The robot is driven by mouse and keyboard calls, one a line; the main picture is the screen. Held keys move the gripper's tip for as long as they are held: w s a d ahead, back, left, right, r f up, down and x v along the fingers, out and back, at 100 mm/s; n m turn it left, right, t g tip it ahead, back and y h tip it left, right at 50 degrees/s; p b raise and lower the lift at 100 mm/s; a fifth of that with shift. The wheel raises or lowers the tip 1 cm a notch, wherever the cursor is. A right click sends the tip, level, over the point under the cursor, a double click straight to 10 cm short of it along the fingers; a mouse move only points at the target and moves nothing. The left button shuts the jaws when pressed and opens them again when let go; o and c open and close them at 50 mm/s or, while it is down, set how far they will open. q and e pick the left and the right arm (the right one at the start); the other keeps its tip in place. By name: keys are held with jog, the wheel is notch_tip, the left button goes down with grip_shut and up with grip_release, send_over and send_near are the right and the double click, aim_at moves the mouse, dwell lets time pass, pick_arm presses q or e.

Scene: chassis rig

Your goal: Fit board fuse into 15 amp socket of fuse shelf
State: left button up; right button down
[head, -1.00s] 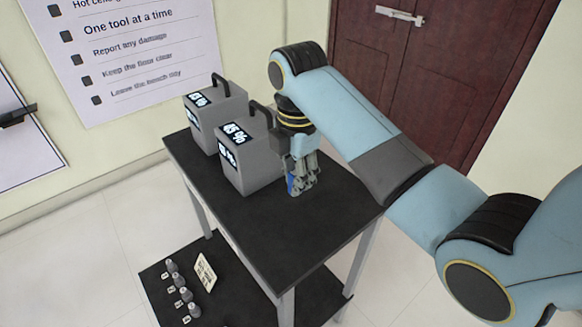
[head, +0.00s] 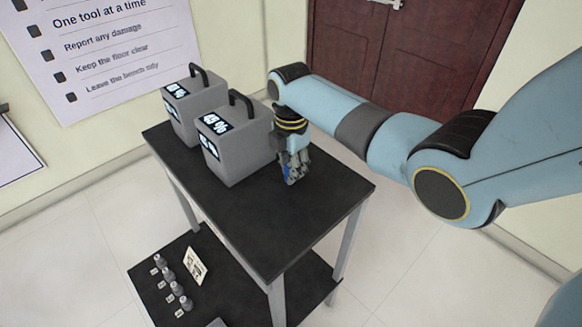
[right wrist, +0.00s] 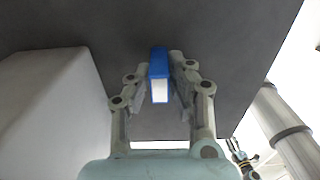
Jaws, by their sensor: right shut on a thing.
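The board fuse (right wrist: 159,75) is a small blue block with a white face in the right wrist view. My right gripper (right wrist: 160,78) is shut on it, with a fingertip on each side. In the head view the right gripper (head: 292,178) points down over the black table top, right of the nearer grey box. A small jointed part at the lower right of the right wrist view may be my left gripper (right wrist: 240,157). I cannot make out the fuse shelf's 15 amp socket.
Two grey boxes with handles and percent displays, a nearer one (head: 232,145) and a farther one (head: 192,112), stand on the table (head: 270,232). On the lower shelf (head: 225,292) are several grey knob-like pieces (head: 168,274) with tags and a card (head: 195,266). The table's front right is bare.

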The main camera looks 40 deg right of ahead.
jog(key=shift+f, duration=0.15)
jog(key=c, duration=1.3)
grip_release()
jog(key=shift+o, duration=0.4)
